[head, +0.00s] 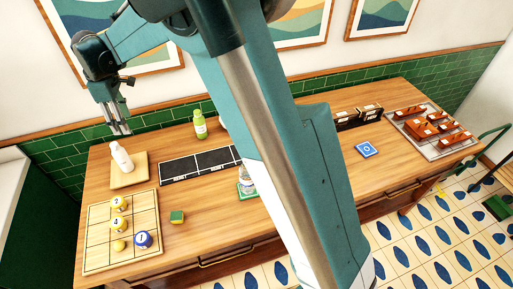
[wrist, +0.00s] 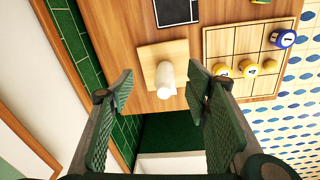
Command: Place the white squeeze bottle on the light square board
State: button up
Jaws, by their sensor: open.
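The white squeeze bottle (head: 121,156) stands upright on the light square board (head: 128,179), at the left end of the wooden table. In the wrist view the bottle (wrist: 166,82) is on the board (wrist: 174,52), seen from above with its base over the board's surface. My gripper (head: 120,131) is above the board and just above the bottle in the head view. In the wrist view my gripper (wrist: 160,90) has its two fingers spread wide, with the bottle between and beyond them. Nothing is held.
A wooden grid board (head: 148,199) with several numbered balls lies in front. A black sectioned tray (head: 199,165) lies to the right, with a green bottle (head: 199,125) behind it. The green tiled wall (head: 60,150) is close behind.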

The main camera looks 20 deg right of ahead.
jog(key=s+d+r+m+t, duration=0.15)
jog(key=s+d+r, duration=0.3)
jog(key=d, duration=0.45)
jog(key=s+d+r+m, duration=0.3)
jog(key=s+d+r, duration=0.15)
jog(key=d, duration=0.35)
jog(key=s+d+r+m+t, duration=0.1)
jog(key=s+d+r+m, duration=0.3)
jog(key=d, duration=0.5)
jog(key=s+d+f+m+t, duration=0.2)
jog(key=s+d+m, duration=0.1)
jog(key=s+d, duration=0.6)
jog(key=s+d+f+m+t, duration=0.2)
jog(key=s+d, duration=0.7)
jog(key=s, duration=0.7)
jog(key=shift+d+f+m, duration=0.3)
jog(key=shift+f+m, duration=0.25)
jog(key=shift+m, duration=0.6)
